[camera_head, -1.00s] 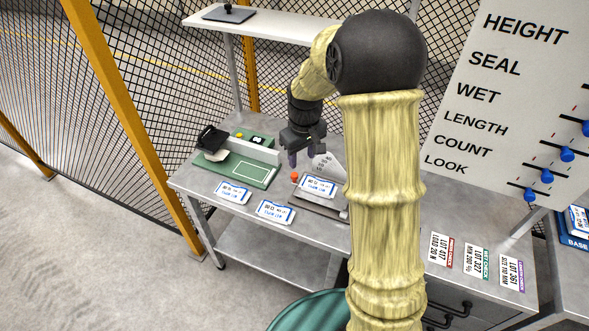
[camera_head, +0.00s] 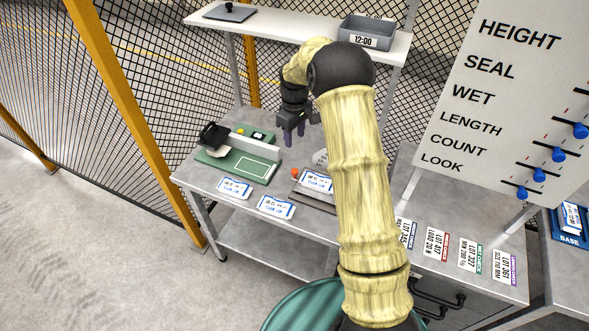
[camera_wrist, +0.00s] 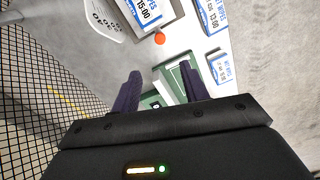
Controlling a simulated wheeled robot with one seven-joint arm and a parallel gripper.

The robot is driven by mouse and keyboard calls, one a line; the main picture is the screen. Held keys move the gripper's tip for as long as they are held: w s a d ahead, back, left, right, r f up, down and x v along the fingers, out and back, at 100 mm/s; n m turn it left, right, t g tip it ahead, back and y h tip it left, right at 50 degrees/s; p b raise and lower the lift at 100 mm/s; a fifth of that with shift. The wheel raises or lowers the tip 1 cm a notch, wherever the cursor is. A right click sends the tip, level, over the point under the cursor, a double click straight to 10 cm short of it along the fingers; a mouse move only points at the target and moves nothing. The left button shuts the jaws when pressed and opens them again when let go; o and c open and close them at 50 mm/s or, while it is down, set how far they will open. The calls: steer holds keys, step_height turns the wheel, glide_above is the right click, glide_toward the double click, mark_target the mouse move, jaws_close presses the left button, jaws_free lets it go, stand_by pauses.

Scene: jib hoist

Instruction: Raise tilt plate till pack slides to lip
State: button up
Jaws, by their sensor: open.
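The tilt plate (camera_head: 306,199) is a brown-grey plate on the bench, partly hidden behind my arm. A white and blue pack (camera_head: 317,181) lies on it. An orange-red knob (camera_head: 295,173) stands at its left corner; the knob also shows in the wrist view (camera_wrist: 160,39). The pale angle scale (camera_head: 320,158) stands behind it, mostly covered by my arm. My gripper (camera_head: 294,142) is open and empty, above the bench behind the knob and apart from it. In the wrist view its purple fingers (camera_wrist: 165,92) are spread, with the green fixture beyond them.
A green fixture (camera_head: 240,168) with a black clamp sits left on the bench. Two packs (camera_head: 235,188) (camera_head: 276,207) lie along the front edge. Lot cards (camera_head: 437,246) lie at right. A grey bin (camera_head: 366,34) stands on the shelf. A slider board (camera_head: 490,95) stands at right.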

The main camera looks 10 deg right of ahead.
mark_target(295, 170)
step_height(295, 170, down, 16)
steer(key=p, duration=0.4)
steer(key=shift+f, duration=0.25)
jaws_close()
